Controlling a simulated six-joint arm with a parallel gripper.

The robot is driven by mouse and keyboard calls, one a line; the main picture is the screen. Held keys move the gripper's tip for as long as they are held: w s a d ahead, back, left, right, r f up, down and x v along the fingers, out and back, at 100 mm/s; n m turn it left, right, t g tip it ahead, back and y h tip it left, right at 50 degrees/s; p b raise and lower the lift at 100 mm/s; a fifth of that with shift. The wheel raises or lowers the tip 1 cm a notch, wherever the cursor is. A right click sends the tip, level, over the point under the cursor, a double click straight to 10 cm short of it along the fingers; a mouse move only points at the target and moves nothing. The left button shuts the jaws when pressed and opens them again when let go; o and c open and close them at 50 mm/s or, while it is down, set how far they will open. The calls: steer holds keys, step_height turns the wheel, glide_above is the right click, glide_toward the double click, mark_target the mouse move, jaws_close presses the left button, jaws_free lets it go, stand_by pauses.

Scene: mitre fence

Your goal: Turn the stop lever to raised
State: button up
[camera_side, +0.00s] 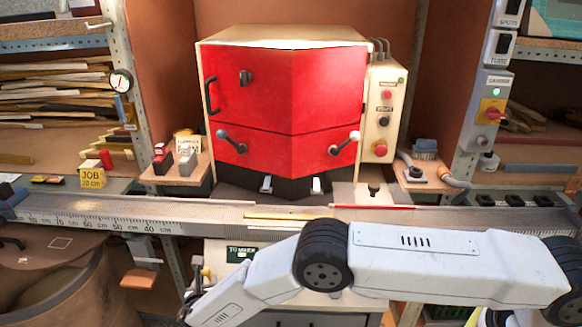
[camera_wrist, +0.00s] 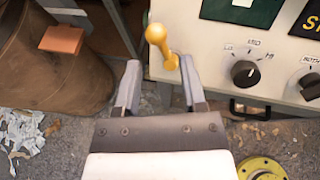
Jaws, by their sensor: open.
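In the wrist view a yellow lever (camera_wrist: 163,46) with a rounded knob sits at the left edge of a pale control panel. Its knob is toward the top left and its stem slants down to the right. No label on it is readable, so I cannot tell for certain that it is the stop lever. My gripper (camera_wrist: 160,61) is open, one finger to each side of the lever's lower end, with nothing held. Contact cannot be told. In the side view my gripper (camera_side: 184,309) is low at the front, left of the cabinet below the fence.
The panel has black dials (camera_wrist: 245,73) right of my gripper. Above it in the side view runs the long fence with its scale (camera_side: 95,222), before a red-fronted machine (camera_side: 285,100). An orange pad (camera_side: 140,278) and a brown bin (camera_side: 65,285) stand to the left.

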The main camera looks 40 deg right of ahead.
mark_target(205, 274)
steer(key=shift+a+f, duration=0.1)
steer(key=shift+a, duration=0.15)
steer(key=shift+w+d, duration=0.1)
steer(key=shift+w, duration=0.05)
steer(key=shift+x, duration=3.7)
steer(key=shift+f, duration=0.1)
jaws_close()
